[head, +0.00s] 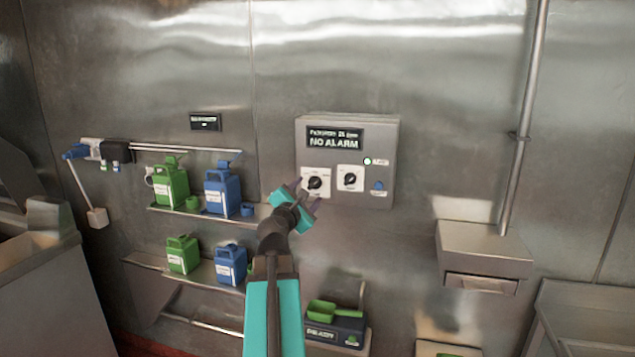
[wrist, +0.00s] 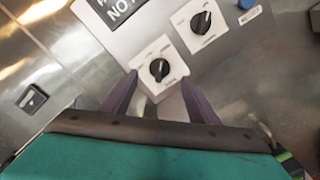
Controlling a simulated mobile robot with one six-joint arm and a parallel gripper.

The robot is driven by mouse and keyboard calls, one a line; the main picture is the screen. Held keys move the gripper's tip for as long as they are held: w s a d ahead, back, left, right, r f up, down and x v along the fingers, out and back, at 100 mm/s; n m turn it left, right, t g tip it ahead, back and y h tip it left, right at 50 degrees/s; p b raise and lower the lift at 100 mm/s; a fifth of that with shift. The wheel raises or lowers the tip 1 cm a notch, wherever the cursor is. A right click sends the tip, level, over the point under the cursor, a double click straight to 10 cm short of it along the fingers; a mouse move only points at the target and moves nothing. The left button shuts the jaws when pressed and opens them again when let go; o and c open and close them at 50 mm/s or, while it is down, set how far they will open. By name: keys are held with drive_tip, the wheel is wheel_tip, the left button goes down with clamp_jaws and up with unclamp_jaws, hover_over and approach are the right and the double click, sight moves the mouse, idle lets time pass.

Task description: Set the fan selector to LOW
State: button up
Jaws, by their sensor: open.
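A grey control box (head: 384,130) is fixed to the steel wall, with a display reading NO ALARM (head: 334,139). Two black rotary knobs on white plates sit below the display: a left knob (head: 315,183) and a right knob (head: 350,179). In the wrist view the nearer knob (wrist: 159,69) lies just beyond and between my fingers, and the other knob (wrist: 201,22) is above right. The plate lettering is too small to read, so I cannot tell which is the fan selector. My gripper (head: 305,192) is open and empty, in front of the left knob; it also shows in the wrist view (wrist: 158,92).
Shelves with green jugs (head: 171,186) and blue jugs (head: 222,192) stand left. A vertical pipe (head: 522,120) and grey housing (head: 484,246) are right.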

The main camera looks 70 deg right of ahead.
sight(314, 184)
drive_tip(key=shift+w+d, duration=0.15)
drive_tip(key=shift+d, duration=2.25)
drive_tip(key=shift+d, duration=0.1)
drive_tip(key=shift+d, duration=0.3)
drive_tip(key=shift+r, duration=0.1)
clamp_jaws()
